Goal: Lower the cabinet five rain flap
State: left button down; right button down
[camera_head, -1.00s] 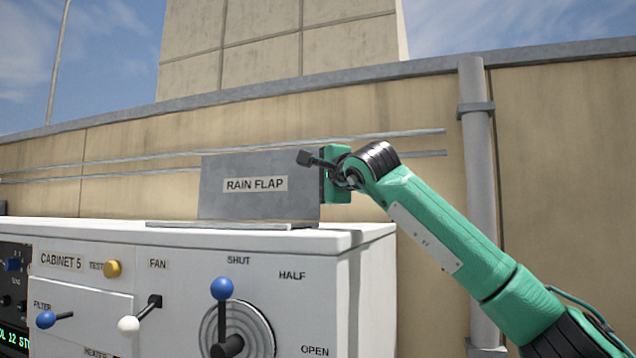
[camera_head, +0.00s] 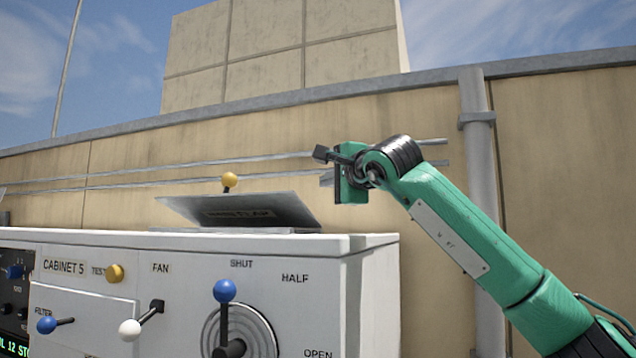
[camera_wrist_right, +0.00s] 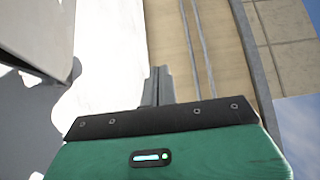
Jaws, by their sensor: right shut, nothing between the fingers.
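The grey rain flap (camera_head: 245,208) is on top of the white cabinet 5 (camera_head: 365,285). It leans over at a shallow angle, clear of the cabinet top along its upper edge. Its label is strongly foreshortened. My right gripper (camera_head: 326,179) is just right of the flap and a little above it, apart from it as far as I can see. Its fingers are shut and empty; they also show close together in the right wrist view (camera_wrist_right: 157,87). My left gripper is not in view.
A yellow ball knob (camera_head: 230,180) shows behind the flap. The cabinet front has a blue-knobbed lever (camera_head: 224,291), a white-knobbed lever (camera_head: 130,330) and a yellow test button (camera_head: 115,273). A wall with thin rails and a grey pipe (camera_head: 480,180) stands behind.

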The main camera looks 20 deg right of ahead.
jog(key=s+d+r, duration=0.2)
jog(key=s+d, duration=0.4)
jog(key=d, duration=0.1)
jog(key=shift+d+r, duration=0.15)
jog(key=shift+d, duration=0.25)
jog(key=shift+a, duration=0.1)
jog(key=s+a+b, duration=0.4)
jog(key=s+a, duration=0.3)
jog(key=s, duration=0.2)
jog(key=shift+s, duration=0.3)
dwell(0.4)
jog(key=shift+w, duration=0.1)
